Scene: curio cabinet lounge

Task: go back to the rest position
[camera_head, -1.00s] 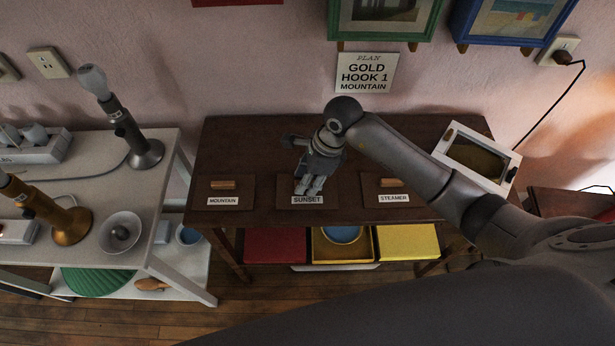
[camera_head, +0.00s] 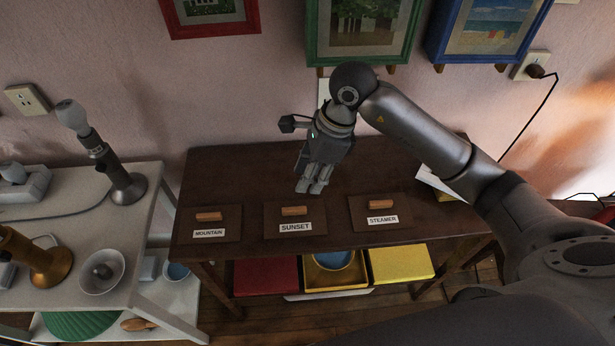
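My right gripper (camera_head: 314,187) hangs over the dark wooden table, fingers pointing down, above and behind the SUNSET plaque (camera_head: 295,216). The fingertips look close together with nothing seen between them. My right arm comes in from the right across the table. The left gripper is not in view. The MOUNTAIN plaque (camera_head: 209,224) and STEAMER plaque (camera_head: 381,212) lie to either side, each with a small wooden block.
Framed pictures in red (camera_head: 212,31), green (camera_head: 312,32) and blue (camera_head: 440,40) hang on the wall. A white table (camera_head: 70,230) with lamps stands at left. Red (camera_head: 265,275) and yellow (camera_head: 400,262) boxes sit under the dark table (camera_head: 230,170).

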